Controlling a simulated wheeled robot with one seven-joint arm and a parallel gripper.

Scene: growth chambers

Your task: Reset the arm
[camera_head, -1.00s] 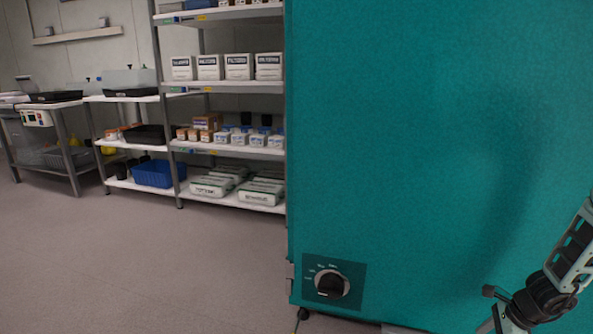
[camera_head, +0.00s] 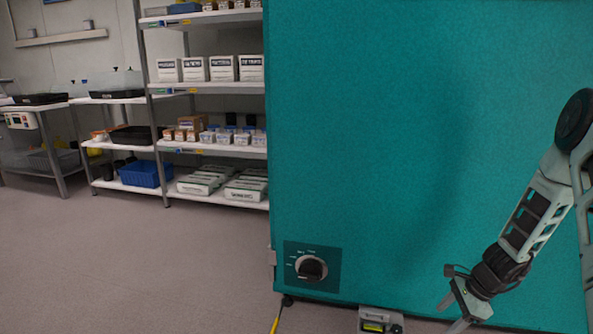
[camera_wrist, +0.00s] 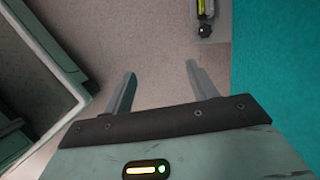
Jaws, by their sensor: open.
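My gripper (camera_head: 452,313) is at the lower right of the head view, at the end of my arm, in front of a large teal cabinet. It points down toward the floor. In the wrist view my gripper (camera_wrist: 158,85) shows two grey fingers spread apart with only floor between them. It is open and empty.
The teal cabinet (camera_head: 400,130) fills the right side, with a black dial (camera_head: 311,268) low on its front. A small grey box (camera_head: 380,322) sits on the floor before it. Stocked shelves (camera_head: 215,88) stand behind at left. The floor (camera_head: 130,260) at left is clear.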

